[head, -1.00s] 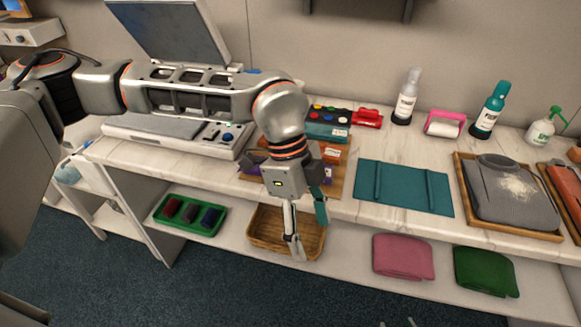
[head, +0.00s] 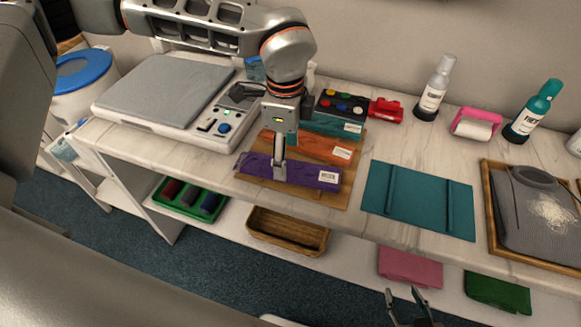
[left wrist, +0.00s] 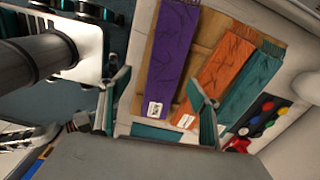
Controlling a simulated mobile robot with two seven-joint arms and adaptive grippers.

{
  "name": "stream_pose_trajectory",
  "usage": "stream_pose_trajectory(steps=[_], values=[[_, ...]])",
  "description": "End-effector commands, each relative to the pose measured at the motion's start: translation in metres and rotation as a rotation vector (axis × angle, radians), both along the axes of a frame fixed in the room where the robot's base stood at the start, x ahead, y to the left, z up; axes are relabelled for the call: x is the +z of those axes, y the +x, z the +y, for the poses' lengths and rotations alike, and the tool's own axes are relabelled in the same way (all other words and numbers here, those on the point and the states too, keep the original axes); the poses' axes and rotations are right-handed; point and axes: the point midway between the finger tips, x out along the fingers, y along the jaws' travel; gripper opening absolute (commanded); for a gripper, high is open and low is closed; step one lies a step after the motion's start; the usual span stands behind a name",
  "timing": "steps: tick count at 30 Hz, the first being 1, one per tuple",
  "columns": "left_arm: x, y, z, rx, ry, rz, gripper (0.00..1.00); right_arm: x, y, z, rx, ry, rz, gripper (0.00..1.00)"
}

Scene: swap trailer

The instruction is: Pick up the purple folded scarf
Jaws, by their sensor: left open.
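The purple folded scarf (head: 312,176) lies flat at the front of a wooden board, with a white label at its right end. It also shows in the left wrist view (left wrist: 172,55), lengthwise between the finger directions. My left gripper (head: 279,172) is over the scarf in the head view, pointing down. In the left wrist view my left gripper (left wrist: 158,98) is open, with its fingers apart and nothing between them. I cannot tell whether a finger touches the scarf. My right gripper (head: 403,293) is at the bottom edge, open and empty, its lower part cut off.
An orange scarf (head: 308,147) and a teal scarf (head: 335,127) lie behind the purple one on the board (head: 338,192). A teal mat (head: 418,201) lies to the right, a press (head: 165,95) to the left. A wicker basket (head: 287,235) is on the shelf below.

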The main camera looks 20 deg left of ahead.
Motion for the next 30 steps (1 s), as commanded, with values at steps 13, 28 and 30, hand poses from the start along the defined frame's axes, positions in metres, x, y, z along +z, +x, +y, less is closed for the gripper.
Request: stream_pose_trajectory(steps=[13,28,30], values=[[-0.046,0.007,-0.005,-0.001,-0.001,0.000,0.62,0.019,0.008,0.001,0.001,0.001,-0.020,0.40],[-0.047,0.007,-0.005,-0.002,-0.001,0.000,0.20,0.018,0.008,0.000,0.000,0.001,-0.018,0.40],[-0.047,0.007,-0.005,-0.002,-0.001,0.000,0.20,0.017,0.007,0.000,0.000,0.001,-0.016,0.40]])
